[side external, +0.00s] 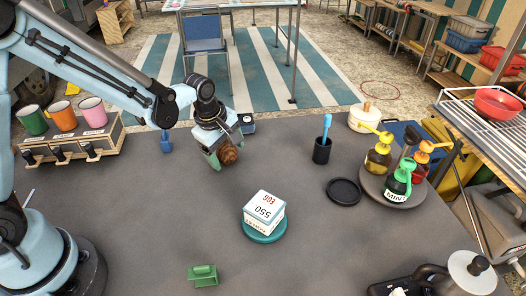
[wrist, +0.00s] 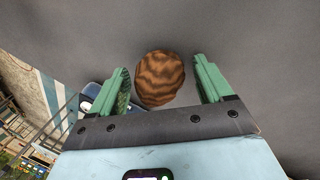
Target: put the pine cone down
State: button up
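The brown, banded pine cone (side external: 229,153) is at my gripper's fingertips, above or on the grey tabletop. In the wrist view the pine cone (wrist: 160,78) sits between the two green fingers, with a narrow gap on each side. My gripper (side external: 224,157) points down at the back middle of the table. In the wrist view my gripper (wrist: 160,66) is open around the cone. I cannot tell for sure whether the cone's underside touches the table, as its base is hard to make out.
A white egg box (side external: 264,208) on a teal disc (side external: 264,235) stands in front. A black cup (side external: 322,152), black disc (side external: 343,191) and round tray (side external: 375,187) of bottles are to the right. A mug rack (side external: 75,145) is left. A green block (side external: 203,276) lies near the front.

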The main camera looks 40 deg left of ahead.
jog(key=v, duration=1.2)
jog(key=s+a+r+m+t, duration=0.1)
jog(key=s+m+t, duration=0.3)
jog(key=s+m, duration=0.6)
jog(key=shift+a+m, duration=0.9)
jog(key=shift+m, duration=2.6)
jog(key=shift+s, duration=0.1)
